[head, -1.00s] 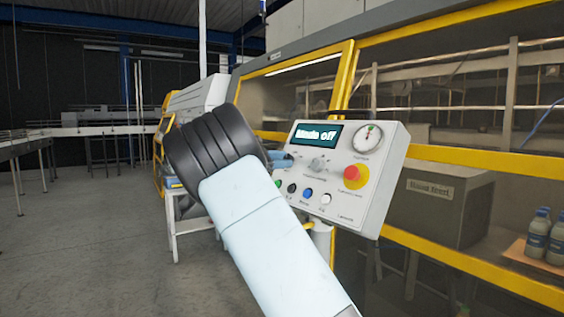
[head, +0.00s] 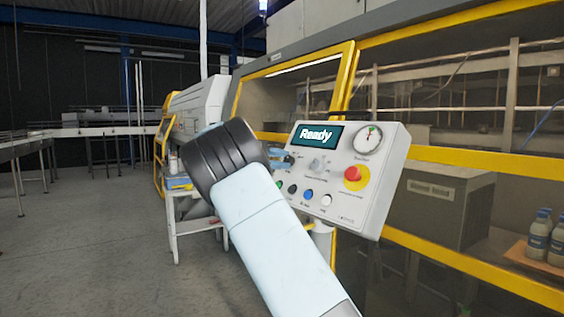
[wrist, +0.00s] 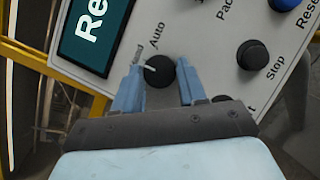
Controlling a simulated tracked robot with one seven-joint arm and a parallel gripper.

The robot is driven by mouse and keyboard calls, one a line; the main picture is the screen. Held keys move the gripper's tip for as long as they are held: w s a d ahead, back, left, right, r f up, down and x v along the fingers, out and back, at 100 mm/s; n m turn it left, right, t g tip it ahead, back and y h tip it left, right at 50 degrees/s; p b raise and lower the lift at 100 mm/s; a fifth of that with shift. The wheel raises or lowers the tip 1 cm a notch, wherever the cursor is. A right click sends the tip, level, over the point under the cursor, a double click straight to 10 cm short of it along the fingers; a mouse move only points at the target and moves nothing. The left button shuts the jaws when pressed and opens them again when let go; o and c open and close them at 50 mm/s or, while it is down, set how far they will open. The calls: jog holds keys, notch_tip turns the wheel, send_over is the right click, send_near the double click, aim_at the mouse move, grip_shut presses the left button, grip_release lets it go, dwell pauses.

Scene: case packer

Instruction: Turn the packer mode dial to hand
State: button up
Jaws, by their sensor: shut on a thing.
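The mode dial (wrist: 160,72) is a round black knob with a white pointer line on the control panel (head: 377,205). My gripper (wrist: 158,67) is shut on it, one blue finger on each side. The pointer aims to the upper left in the wrist view, towards a label partly hidden by the left finger; only its last letters show. The "Auto" label (wrist: 158,36) is above the dial. In the head view my gripper (head: 283,160) is at the panel's left edge and the dial is mostly hidden. The panel display (head: 316,136) reads "Ready".
A grey selector knob (head: 318,165), a red emergency stop (head: 353,174), a gauge (head: 369,138) and several push buttons sit beside the dial. The black Stop button (wrist: 252,55) is near my right finger. A yellow-framed machine stands behind; floor is open at left.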

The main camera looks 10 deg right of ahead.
jog(key=o, duration=1)
jog(key=shift+o, duration=0.2)
jog(key=a+r, duration=0.2)
jog(key=a, duration=1.1)
jog(key=shift+s+a, duration=0.15)
jog(key=shift+a, duration=0.2)
